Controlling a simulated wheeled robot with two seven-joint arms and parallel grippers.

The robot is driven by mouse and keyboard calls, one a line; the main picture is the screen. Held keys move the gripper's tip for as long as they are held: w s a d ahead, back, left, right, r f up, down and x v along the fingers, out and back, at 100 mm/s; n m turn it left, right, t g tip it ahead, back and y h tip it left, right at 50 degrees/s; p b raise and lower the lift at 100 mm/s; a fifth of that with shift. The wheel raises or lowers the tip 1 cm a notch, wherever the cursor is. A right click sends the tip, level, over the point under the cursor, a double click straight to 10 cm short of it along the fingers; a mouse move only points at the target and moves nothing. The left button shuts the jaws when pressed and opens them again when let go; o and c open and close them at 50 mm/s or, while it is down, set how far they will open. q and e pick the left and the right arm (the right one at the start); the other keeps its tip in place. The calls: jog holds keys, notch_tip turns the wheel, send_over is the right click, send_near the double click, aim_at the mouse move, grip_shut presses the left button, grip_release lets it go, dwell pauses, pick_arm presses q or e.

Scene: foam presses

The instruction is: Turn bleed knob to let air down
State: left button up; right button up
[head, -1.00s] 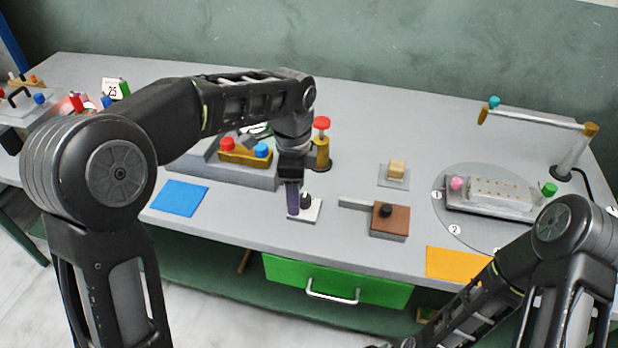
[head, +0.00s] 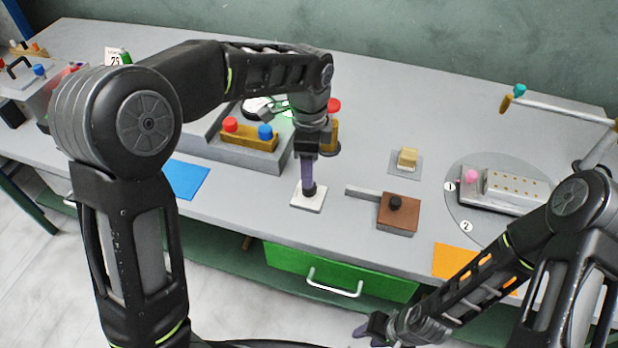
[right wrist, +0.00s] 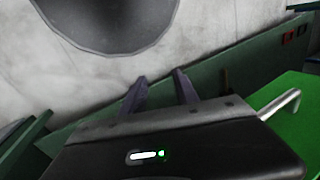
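A small black knob (head: 309,191) stands on a square white plate (head: 300,201) near the table's front edge. My left gripper (head: 308,186) points down right over this knob, and its purple fingers hide part of it. The fingers overlap in the head view, so I cannot tell if they grip it. No label shows which is the bleed knob. My right gripper (head: 372,329) is low, in front of the table; its fingers are apart and empty in the right wrist view (right wrist: 160,90).
A blue mat (head: 188,181) and an orange mat (head: 455,262) lie near the front edge. A green drawer (head: 335,275) with a pale handle is below.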

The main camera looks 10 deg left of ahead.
pick_arm(q)
jog(key=shift+f+p, duration=0.4)
jog(key=shift+f, duration=2.35)
grip_shut()
